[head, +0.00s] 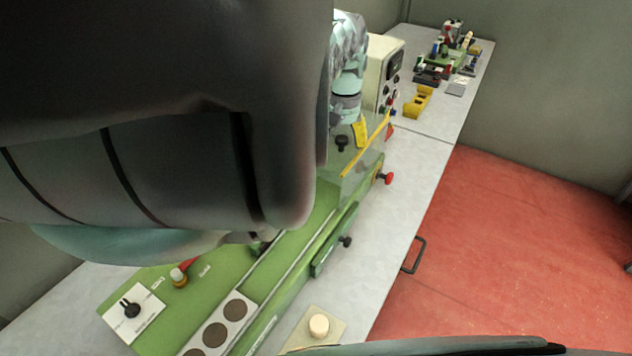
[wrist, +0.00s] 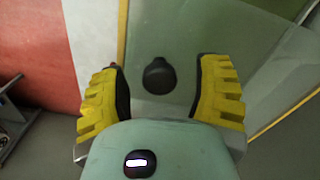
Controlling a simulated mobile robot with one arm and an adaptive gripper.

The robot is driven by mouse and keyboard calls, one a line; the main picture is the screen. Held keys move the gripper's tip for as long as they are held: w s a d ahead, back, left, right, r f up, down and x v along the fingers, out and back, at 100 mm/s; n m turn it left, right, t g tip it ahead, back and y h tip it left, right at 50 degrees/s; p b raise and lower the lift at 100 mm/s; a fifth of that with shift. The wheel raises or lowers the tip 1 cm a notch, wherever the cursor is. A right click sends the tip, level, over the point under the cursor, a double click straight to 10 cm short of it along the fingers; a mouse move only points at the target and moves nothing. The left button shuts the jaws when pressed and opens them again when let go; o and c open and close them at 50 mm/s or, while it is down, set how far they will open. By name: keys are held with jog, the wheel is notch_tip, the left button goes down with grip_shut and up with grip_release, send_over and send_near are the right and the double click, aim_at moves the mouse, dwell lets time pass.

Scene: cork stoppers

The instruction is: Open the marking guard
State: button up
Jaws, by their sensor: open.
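The marking guard (head: 362,168) is a clear panel with yellow edging on the green machine, and it appears lowered. A black knob (head: 341,142) shows at it in the head view. In the wrist view the black knob (wrist: 158,76) stands on the clear guard panel (wrist: 190,28). My gripper (wrist: 163,71) is open, with one yellow ridged finger on each side of the knob and gaps on both sides. I cannot tell the remaining depth to the knob. My arm covers much of the left of the head view.
The green machine bed (head: 235,268) runs toward the front, with a selector plate (head: 132,318) and dark round discs (head: 235,310). A red knob (head: 386,179) sticks out at the right. A control box (head: 385,65) stands behind. The red floor (head: 500,230) is clear.

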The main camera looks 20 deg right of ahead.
notch_tip(320, 180, up, 12)
jog(key=shift+a, duration=0.15)
dwell(0.5)
jog(key=shift+w, duration=0.1)
